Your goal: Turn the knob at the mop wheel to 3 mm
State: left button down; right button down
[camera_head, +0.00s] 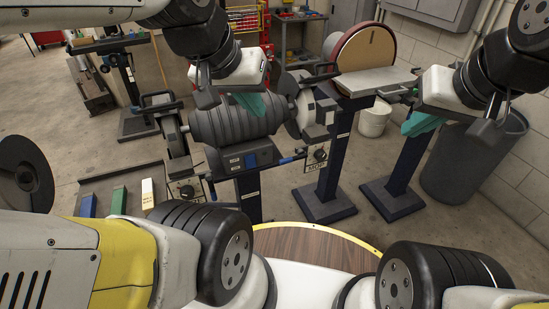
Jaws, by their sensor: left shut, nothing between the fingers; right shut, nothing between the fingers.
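A bench grinder (235,122) with a dark ribbed motor stands on a pedestal in the middle. A pale wheel (305,112), apparently the mop wheel, is at its right end. Below it hangs a small panel labelled MOP (318,168) with a dark round knob (320,154); its setting is too small to read. My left gripper (254,105), with teal fingers, is shut and empty, in front of the motor in the picture, up and left of the knob. My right gripper (416,126), also teal-fingered, is shut and empty, well right of the knob.
Another knob panel (187,191) is at the grinder's left end. A tray (160,173) with blue, green and cream bars lies at left. A disc sander (363,48) stands behind. A grey bin (487,160) and white bucket (374,120) are at right.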

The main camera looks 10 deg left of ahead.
aim_at(320, 156)
jog(key=k+l, duration=0.25)
jog(key=l, duration=0.15)
jog(key=k+l, duration=0.5)
jog(key=l, duration=0.25)
